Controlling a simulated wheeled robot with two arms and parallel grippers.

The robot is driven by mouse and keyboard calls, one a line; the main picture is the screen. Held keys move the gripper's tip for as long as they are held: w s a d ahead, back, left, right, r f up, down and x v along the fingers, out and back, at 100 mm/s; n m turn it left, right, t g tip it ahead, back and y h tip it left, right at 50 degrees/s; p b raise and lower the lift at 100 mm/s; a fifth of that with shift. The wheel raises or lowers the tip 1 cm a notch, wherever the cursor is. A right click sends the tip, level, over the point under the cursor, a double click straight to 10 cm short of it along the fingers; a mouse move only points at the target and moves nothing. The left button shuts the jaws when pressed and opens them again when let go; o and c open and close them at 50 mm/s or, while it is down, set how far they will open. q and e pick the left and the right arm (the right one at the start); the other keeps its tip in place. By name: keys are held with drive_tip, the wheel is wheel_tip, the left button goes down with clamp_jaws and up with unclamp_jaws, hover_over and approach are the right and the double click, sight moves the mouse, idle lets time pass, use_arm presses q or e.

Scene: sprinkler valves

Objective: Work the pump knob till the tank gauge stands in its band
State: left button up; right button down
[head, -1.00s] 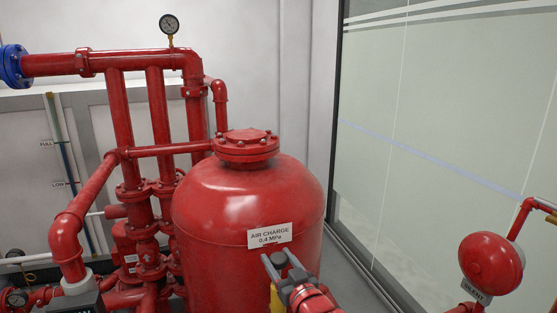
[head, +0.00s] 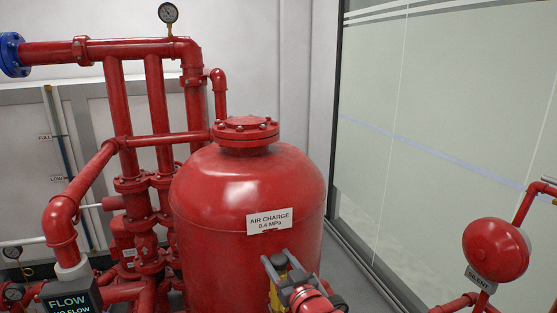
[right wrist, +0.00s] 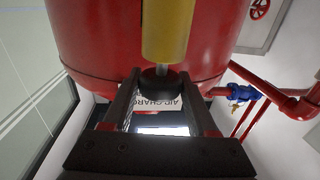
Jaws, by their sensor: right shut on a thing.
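A yellow cylinder (right wrist: 168,28), which looks like the pump body, stands in front of the red tank in the right wrist view. A dark round knob (right wrist: 160,85) sits on a short rod at its end. My right gripper (right wrist: 160,92) is shut on this knob, a finger on each side. In the head view my right gripper (head: 280,264) is low in front of the red tank (head: 215,200), below its AIR CHARGE 0.4 MPa label (head: 269,221). A dial gauge (head: 168,13) stands on the top pipe; its needle and band are too small to read. My left gripper is not in view.
Red pipework (head: 125,100) fills the left side. A FLOW box (head: 70,298) and small dials (head: 12,252) are at lower left. A red bell (head: 495,249) hangs at right before a glass wall (head: 440,120). Floor shows between tank and glass.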

sight(278, 258)
drive_tip(key=shift+r, duration=2.25)
drive_tip(key=shift+c, duration=0.9)
unclamp_jaws()
